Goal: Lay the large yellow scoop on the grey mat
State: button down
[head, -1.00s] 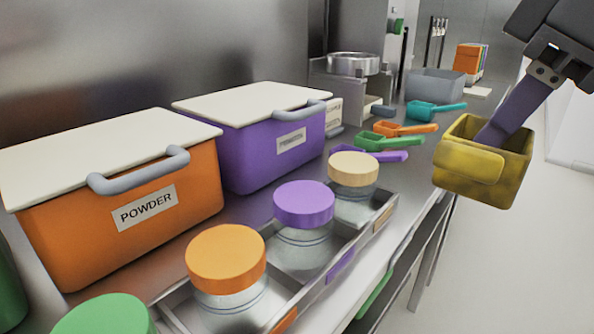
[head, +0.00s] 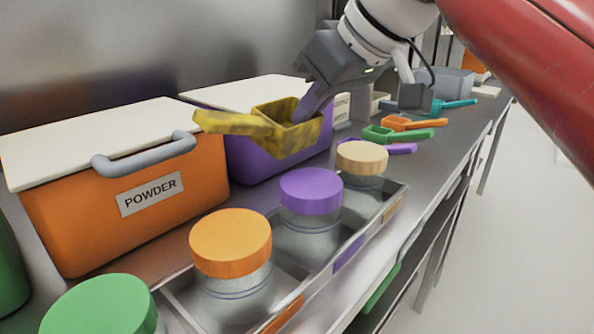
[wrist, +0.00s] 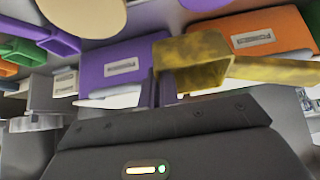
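The large yellow scoop (head: 283,137) hangs in the air in front of the purple bin, its handle pointing left in the head view. My gripper (head: 316,103) reaches down from the upper right and is shut on the scoop's box-shaped end, at its wall. In the wrist view the scoop (wrist: 195,65) appears at the fingertips (wrist: 160,88), with its open end towards the camera and its handle to the right. I cannot make out a grey mat in either view.
A purple bin (head: 240,165) and an orange POWDER bin (head: 120,215) stand along the wall. In front is a metal rack (head: 285,285) of jars with coloured lids. Green (head: 395,134), orange (head: 410,124) and other small scoops lie farther right along the counter.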

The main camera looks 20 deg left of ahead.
jog(key=f, duration=0.2)
jog(key=a+f+b, duration=0.1)
jog(key=f, duration=0.2)
jog(key=a+f, duration=0.1)
jog(key=f, duration=0.1)
jog(key=shift+w+f, duration=0.2)
jog(key=shift+w, duration=0.1)
jog(key=shift+a+f, duration=0.1)
jog(key=shift+a, duration=0.15)
jog(key=shift+w+a+r+h+p, duration=0.1)
jog(key=shift+a+r+h+p, duration=0.15)
jog(key=shift+h+p, duration=0.4)
jog(key=shift+w+a+g+h+p, duration=0.1)
jog(key=shift+a+g+h+p, duration=0.25)
jog(key=shift+h+p, duration=0.5)
jog(key=shift+d+f+b, duration=0.1)
jog(key=shift+f+b, duration=0.4)
jog(key=shift+f, duration=1.15)
jog(key=shift+f, duration=0.15)
jog(key=c, duration=1.6)
grip_release()
jog(key=shift+c, duration=0.2)
